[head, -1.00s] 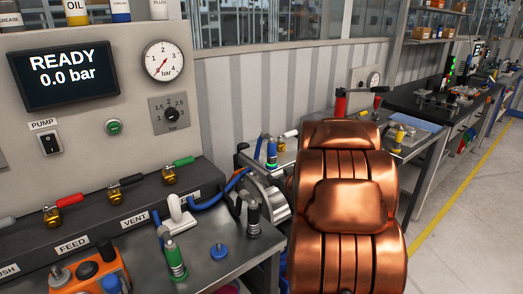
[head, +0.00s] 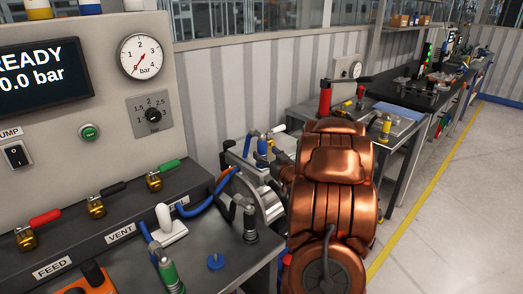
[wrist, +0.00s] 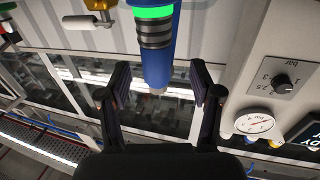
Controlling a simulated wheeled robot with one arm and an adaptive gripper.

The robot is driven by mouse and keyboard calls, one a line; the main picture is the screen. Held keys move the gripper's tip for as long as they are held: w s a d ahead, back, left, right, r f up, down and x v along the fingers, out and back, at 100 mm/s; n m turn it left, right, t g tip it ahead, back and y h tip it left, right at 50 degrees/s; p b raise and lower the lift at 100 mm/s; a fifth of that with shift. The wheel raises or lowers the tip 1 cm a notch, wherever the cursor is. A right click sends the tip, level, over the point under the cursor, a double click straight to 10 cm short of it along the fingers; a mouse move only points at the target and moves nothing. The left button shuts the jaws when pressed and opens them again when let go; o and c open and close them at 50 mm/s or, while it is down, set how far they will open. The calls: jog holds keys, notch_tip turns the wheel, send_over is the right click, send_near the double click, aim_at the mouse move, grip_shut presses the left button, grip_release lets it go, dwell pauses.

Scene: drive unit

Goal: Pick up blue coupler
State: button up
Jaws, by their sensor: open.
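The blue coupler (wrist: 158,55) is a blue cylinder with a bright green ring and a dark ribbed section. In the wrist view, which looks upside down, its blue end reaches between my two fingertips. My gripper (wrist: 161,78) is open, with a finger on each side and a visible gap to the coupler on both sides. In the head view a blue upright piece (head: 262,146), seemingly the same coupler, stands beside the round metal housing, just left of my copper arm. My arm hides most of the gripper there.
A blue hose (head: 215,195) runs near the housing. A side table with a red-handled tool (head: 325,98) stands behind my arm. Floor at right is clear.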

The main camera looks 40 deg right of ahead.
aim_at(264, 151)
jog(key=p+x, duration=0.1)
jog(key=x, duration=0.3)
jog(key=shift+w+d+p, duration=0.1)
jog(key=shift+d+p, duration=0.15)
jog(key=shift+p, duration=0.1)
jog(key=shift+w+d+f, duration=0.1)
jog(key=shift+w, duration=0.1)
jog(key=shift+c, duration=0.3)
grip_shut()
